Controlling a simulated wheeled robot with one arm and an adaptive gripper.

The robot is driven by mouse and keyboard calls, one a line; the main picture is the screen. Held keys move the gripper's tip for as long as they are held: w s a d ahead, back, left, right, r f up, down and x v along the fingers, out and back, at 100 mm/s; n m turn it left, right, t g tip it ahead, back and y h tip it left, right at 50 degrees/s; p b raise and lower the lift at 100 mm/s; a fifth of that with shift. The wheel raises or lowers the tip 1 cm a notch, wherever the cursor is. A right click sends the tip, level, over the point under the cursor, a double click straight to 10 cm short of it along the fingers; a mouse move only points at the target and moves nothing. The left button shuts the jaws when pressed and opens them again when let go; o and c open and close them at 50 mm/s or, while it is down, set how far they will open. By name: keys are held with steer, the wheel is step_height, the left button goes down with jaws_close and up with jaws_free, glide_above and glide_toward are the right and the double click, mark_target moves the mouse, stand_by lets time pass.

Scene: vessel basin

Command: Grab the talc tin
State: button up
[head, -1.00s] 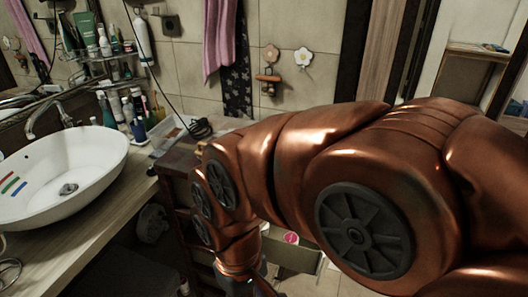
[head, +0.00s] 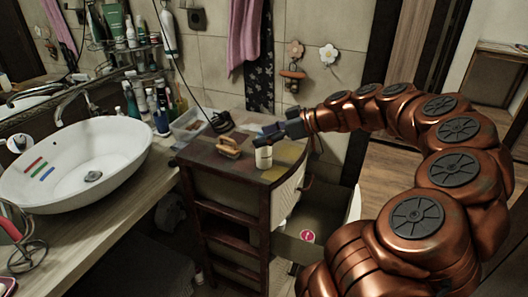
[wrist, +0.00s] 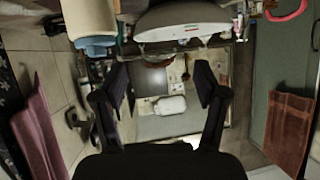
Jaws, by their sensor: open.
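The talc tin appears to be the small off-white cylinder (head: 263,158), upright near the front edge of the wooden cabinet's top in the head view. My gripper (head: 273,132) is just above and behind it in that picture, pointing left, with a small gap visible between them. In the wrist view my gripper (wrist: 162,82) has its two dark fingers spread, with nothing held between them. A cream cylindrical thing with a pale blue part (wrist: 91,22) shows there at upper left.
A tan brush (head: 229,148) lies left of the tin on the wooden cabinet (head: 228,189). A clear tray (head: 187,124) and dark cable stand behind. The white basin (head: 120,183) is at left. The tiled wall (head: 333,68) lies behind my arm.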

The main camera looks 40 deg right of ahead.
steer(key=d+f+t+h, duration=0.1)
steer(key=d+t, duration=0.1)
steer(key=d, duration=0.6)
steer(key=p, duration=0.4)
glide_above(264, 152)
steer(key=w+d, duration=0.1)
steer(key=d, duration=0.1)
steer(key=shift+w+f, duration=0.2)
steer(key=shift+f, duration=0.75)
steer(key=shift+w+a+f, duration=0.25)
steer(key=shift+w+f, duration=0.05)
steer(key=shift+w, duration=0.05)
steer(key=shift+c, duration=0.3)
jaws_close()
